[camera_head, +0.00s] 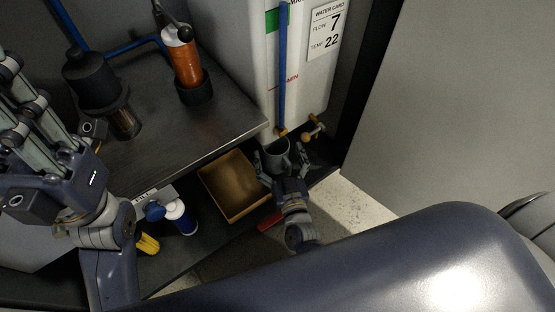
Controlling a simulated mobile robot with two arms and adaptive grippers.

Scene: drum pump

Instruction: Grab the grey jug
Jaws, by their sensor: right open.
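The grey jug (276,150) stands on the lower surface at the foot of the white water tank, below its blue tube. My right gripper (281,160) is at the jug with its jaws open, one finger on the left of the jug and one on the right. I cannot tell whether the fingers touch it. The gripper hides the jug's lower part. My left gripper (22,100) is raised at the left edge, well away from the jug. Its fingertips are partly cut off, so I cannot tell how far its jaws are apart.
The water tank (300,70) has a small tap (313,132) right of the jug. A yellow bin (236,186) lies left of my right gripper, under the dark bench (200,125). On the bench stand an orange cylinder (184,62) and a black-capped pump part (97,82).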

